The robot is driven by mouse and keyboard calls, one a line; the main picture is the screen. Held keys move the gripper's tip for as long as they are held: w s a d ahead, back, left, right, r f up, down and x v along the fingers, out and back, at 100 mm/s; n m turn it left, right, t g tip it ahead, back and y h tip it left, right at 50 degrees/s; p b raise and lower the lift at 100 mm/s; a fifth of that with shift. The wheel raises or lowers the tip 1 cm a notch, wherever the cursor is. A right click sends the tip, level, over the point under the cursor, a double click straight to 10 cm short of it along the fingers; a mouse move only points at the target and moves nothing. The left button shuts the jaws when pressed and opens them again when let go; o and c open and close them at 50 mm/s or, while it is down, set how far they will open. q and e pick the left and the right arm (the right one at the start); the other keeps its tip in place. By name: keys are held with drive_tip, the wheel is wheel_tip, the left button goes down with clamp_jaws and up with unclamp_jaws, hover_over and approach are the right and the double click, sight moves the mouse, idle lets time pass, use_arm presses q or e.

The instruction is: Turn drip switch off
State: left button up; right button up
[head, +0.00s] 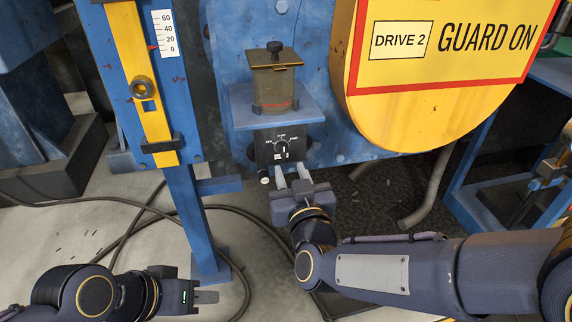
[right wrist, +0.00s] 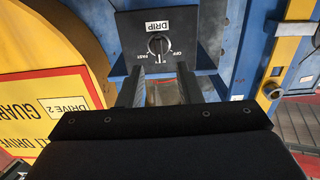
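The drip switch is a round dial (head: 282,147) on a dark panel with white lettering, below a brown box on a blue bracket. In the right wrist view the dial (right wrist: 158,46) appears inverted, with DRIP, OFF and FAST lettering around it. My right gripper (head: 291,174) is just below and in front of the panel. In the right wrist view its two fingers (right wrist: 159,78) are spread, with the dial beyond the gap between them. My left gripper (head: 204,297) is low at the left, away from the switch; its finger opening is unclear.
A yellow round guard (head: 425,120) stands right of the panel. A blue post with a yellow scale bar (head: 142,75) stands to its left. Cables (head: 130,207) lie on the floor.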

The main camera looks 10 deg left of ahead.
sight(284, 152)
drive_tip(key=x, duration=0.6)
drive_tip(key=shift+w+a, duration=0.1)
drive_tip(key=shift+w, duration=0.25)
drive_tip(key=c, duration=0.6)
drive_tip(key=shift+c, duration=0.2)
